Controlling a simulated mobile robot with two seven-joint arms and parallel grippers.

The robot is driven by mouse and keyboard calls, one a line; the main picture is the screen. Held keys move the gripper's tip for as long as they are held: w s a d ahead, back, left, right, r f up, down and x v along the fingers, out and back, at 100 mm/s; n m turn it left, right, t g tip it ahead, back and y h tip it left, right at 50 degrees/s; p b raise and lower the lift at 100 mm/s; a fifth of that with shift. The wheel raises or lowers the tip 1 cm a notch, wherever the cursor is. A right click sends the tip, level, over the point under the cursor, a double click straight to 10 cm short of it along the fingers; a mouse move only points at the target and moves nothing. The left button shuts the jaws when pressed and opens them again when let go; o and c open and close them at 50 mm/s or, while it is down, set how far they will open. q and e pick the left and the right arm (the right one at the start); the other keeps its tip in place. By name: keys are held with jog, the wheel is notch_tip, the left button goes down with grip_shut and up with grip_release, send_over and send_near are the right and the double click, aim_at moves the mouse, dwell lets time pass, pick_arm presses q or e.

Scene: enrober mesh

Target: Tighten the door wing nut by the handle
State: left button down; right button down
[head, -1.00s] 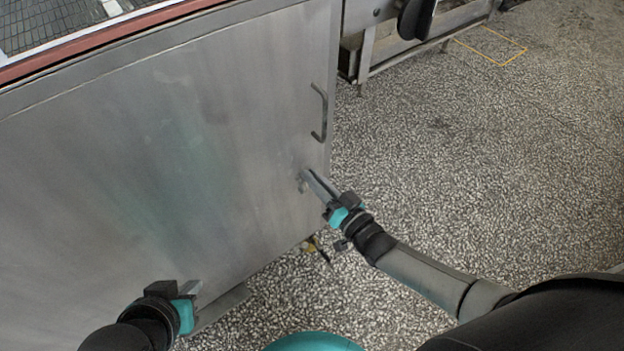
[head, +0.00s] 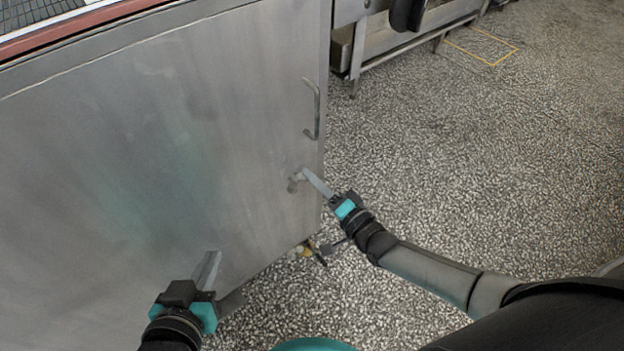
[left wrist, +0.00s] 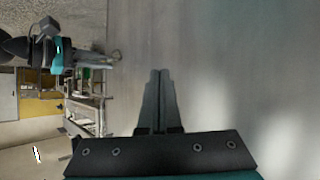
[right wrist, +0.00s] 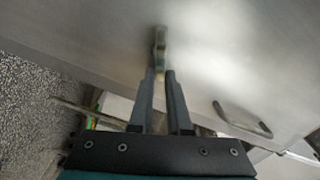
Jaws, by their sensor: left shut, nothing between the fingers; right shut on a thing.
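The big steel door (head: 110,150) fills the left of the head view. Its bent handle (head: 314,108) is near the right edge and also shows in the right wrist view (right wrist: 243,120). The small metal wing nut (head: 296,181) is below the handle; it also shows in the right wrist view (right wrist: 159,45). My right gripper (head: 305,173) is at the wing nut, its fingers (right wrist: 160,73) shut on it with a narrow gap between them. My left gripper (head: 211,256) is shut and empty, in front of the lower door; its fingertips meet in the left wrist view (left wrist: 158,74).
A steel machine frame (head: 410,40) stands behind the door's right edge. A small brass-coloured fitting (head: 304,250) sits below the door near the floor. The speckled floor (head: 480,170) to the right is open, with a yellow outline farther back.

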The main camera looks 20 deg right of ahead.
pick_arm(q)
jog(key=shift+d+r+t+h+b, duration=0.45)
jog(key=shift+d+t, duration=0.25)
jog(key=shift+t, duration=0.1)
jog(key=shift+d+r+t+h+b, duration=0.35)
jog(key=shift+d+r+t+b, duration=0.1)
jog(key=shift+d+t, duration=0.3)
pick_arm(e)
jog(key=shift+d+f+m, duration=0.15)
jog(key=shift+f+m, duration=0.25)
jog(key=shift+m, duration=0.7)
jog(key=shift+d+f+m, duration=0.15)
jog(key=shift+f+m, duration=0.2)
jog(key=shift+m, duration=0.75)
pick_arm(q)
jog(key=shift+t, duration=0.25)
pick_arm(e)
jog(key=c, duration=0.9)
grip_release()
jog(key=shift+a+r, duration=0.1)
jog(key=shift+a, duration=0.05)
jog(key=shift+s, duration=0.1)
